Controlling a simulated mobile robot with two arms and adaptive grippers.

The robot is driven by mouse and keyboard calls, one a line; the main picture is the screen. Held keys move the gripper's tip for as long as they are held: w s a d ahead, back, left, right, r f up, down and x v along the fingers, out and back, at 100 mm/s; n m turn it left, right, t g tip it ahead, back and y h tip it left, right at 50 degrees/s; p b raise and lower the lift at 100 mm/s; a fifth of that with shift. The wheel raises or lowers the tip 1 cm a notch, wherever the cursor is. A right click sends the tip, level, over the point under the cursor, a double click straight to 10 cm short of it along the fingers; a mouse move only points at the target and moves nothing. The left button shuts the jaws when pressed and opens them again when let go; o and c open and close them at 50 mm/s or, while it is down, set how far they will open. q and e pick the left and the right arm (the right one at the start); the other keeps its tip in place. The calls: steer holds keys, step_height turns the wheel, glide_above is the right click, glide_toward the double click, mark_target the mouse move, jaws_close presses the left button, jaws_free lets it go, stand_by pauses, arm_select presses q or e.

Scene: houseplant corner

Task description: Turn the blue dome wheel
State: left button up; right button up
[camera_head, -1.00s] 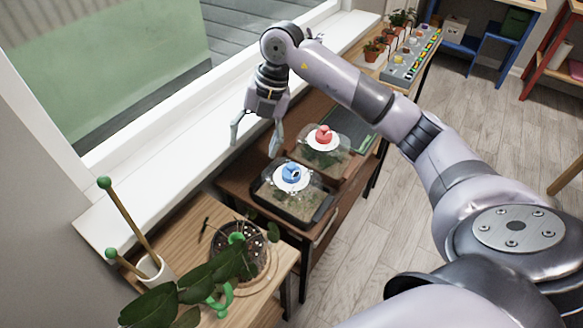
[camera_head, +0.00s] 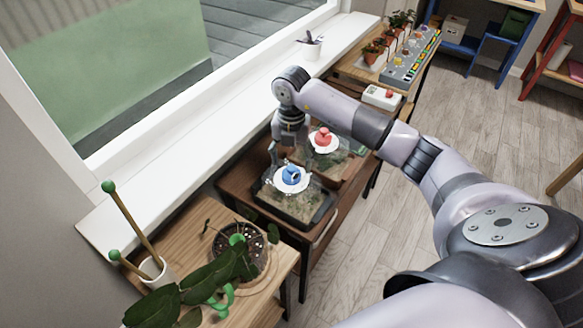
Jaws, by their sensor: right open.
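The blue dome wheel (camera_head: 291,175) sits on a white round disc on top of the clear dome over a dark soil tray (camera_head: 302,207). My right gripper (camera_head: 287,163) points down right at the wheel, with its fingers apart. One finger shows just left of the wheel and the other is close to its right upper side. I cannot tell whether either finger touches it. A red wheel (camera_head: 323,136) sits on a similar dome just behind. My left gripper is not in view.
A potted plant (camera_head: 238,252) and a white cup with green-tipped sticks (camera_head: 157,271) stand on the near wooden table. A white box with a red button (camera_head: 381,97) lies behind the domes. The window sill (camera_head: 180,150) runs along the left.

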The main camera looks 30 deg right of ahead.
mark_target(292, 167)
steer(key=shift+f, duration=2.4)
steer(key=c, duration=1.2)
steer(key=shift+o, duration=0.2)
